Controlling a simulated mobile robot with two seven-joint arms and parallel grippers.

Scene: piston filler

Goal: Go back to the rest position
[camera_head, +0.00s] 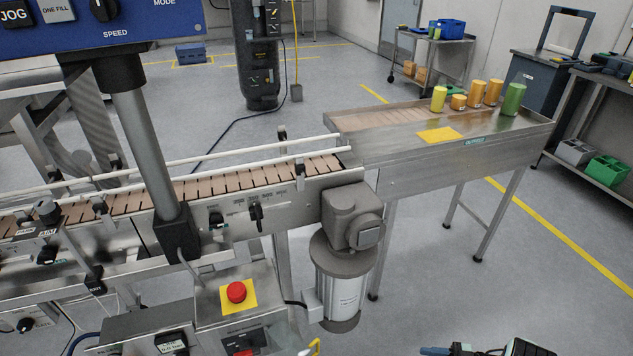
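A dark part with a blue tip (435,350) and a black and green block (520,347) shows at the bottom edge, right of centre. It looks like my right gripper (475,351), cut off by the frame, so its fingers cannot be made out. It is apart from the machine, over the floor. My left gripper is not in view. The filling machine's slatted conveyor (240,180) runs from the left to a steel outfeed table (400,185). Several yellow, orange and green containers stand at that table's far right, including a green one (513,99).
A control panel (110,25) on a post (150,150) rises at the left. A red emergency button (236,292) sits on a box in front. A grey motor (338,275) hangs below the conveyor. A cart (432,55) and shelf stand behind. Floor at the right is clear.

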